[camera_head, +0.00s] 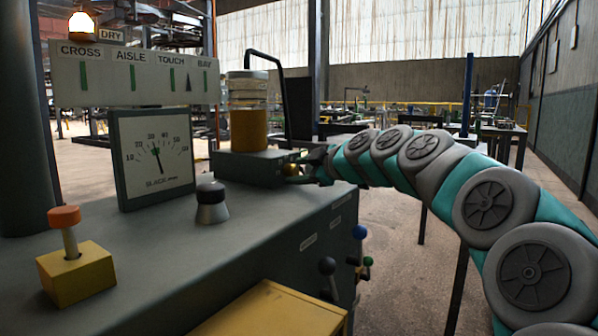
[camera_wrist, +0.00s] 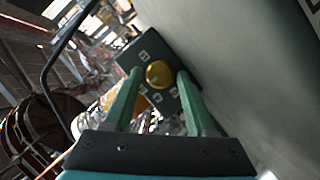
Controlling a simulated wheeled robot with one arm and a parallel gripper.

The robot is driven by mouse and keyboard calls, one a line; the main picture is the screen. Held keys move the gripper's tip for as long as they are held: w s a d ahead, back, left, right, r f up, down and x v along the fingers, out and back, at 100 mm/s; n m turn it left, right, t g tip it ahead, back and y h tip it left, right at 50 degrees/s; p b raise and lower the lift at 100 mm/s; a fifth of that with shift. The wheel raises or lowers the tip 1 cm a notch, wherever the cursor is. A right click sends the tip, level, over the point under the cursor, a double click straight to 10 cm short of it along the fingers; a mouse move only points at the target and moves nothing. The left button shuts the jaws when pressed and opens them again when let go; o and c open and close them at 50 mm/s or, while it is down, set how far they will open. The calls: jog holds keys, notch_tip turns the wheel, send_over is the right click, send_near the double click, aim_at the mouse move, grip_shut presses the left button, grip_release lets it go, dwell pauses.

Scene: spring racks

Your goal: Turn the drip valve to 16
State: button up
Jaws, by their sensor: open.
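The drip valve is a round yellow knob (camera_wrist: 159,74) on the end of a dark box, with small white labels around it that are too small to read. In the head view the knob (camera_head: 291,169) is small and partly hidden by my gripper (camera_head: 306,166). In the wrist view my gripper (camera_wrist: 160,84) is open, one green finger on each side of the knob. I cannot tell whether the fingers touch it. The dark box (camera_head: 250,168) carries a jar of amber liquid (camera_head: 249,128).
A dial gauge (camera_head: 153,157) has its needle between about 20 and 30. A sign panel (camera_head: 135,78) with green bars stands behind it. A black knob (camera_head: 211,204), a yellow block with an orange-topped lever (camera_head: 76,272) and several ball-ended levers sit nearby. A black bent pipe (camera_head: 280,80) rises behind the jar.

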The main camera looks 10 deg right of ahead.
grip_shut()
dwell(0.5)
